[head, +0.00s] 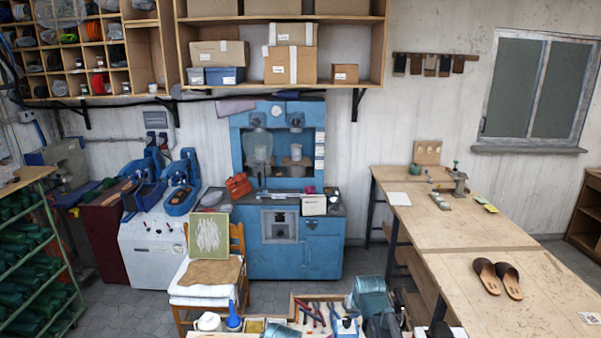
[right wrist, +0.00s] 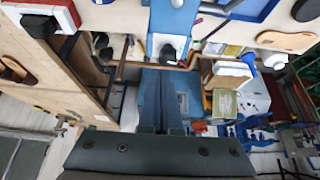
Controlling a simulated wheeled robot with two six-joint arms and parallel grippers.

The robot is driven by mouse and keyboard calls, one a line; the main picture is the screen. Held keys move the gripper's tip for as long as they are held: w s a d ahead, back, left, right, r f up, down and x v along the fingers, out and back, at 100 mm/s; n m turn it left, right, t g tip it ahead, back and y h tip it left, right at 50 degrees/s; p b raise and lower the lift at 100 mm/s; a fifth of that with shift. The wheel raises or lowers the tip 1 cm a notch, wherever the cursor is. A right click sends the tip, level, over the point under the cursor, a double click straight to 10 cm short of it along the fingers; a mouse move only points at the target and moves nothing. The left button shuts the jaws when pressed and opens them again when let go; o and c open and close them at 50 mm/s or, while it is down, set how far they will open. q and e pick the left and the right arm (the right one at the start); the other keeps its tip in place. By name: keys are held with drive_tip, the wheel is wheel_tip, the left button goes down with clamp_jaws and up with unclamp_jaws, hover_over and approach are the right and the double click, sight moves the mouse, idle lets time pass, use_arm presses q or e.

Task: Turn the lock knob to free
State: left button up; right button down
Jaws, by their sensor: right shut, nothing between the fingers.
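I cannot pick out a lock knob for certain in either view. A small blue device with a pale front (head: 346,328) stands at the bottom edge of the head view. A similar blue and white thing shows at the top of the right wrist view (right wrist: 170,45). My right gripper (head: 383,326) is low in the head view, just right of this device and partly cut off. In the right wrist view its dark fingers (right wrist: 161,78) lie together, shut and empty. My left gripper is not clearly visible.
A tray of tools (head: 318,310) lies at the front. A chair with white cushions (head: 205,292) stands behind it. A blue machine (head: 325,258) is at the back wall. The long bench (head: 470,275) at the right carries brown sandals (head: 497,277) and a small metal fixture (head: 459,182).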

sight(348, 327)
drive_tip(key=shift+r, duration=0.2)
drive_tip(key=f+b, duration=0.2)
drive_tip(key=a+f+b, duration=0.1)
drive_tip(key=f+b, duration=0.3)
drive_tip(key=shift+a, duration=0.35)
idle(0.4)
drive_tip(key=shift+w, duration=0.35)
idle(0.8)
drive_tip(key=shift+d, duration=0.25)
drive_tip(key=shift+s, duration=0.4)
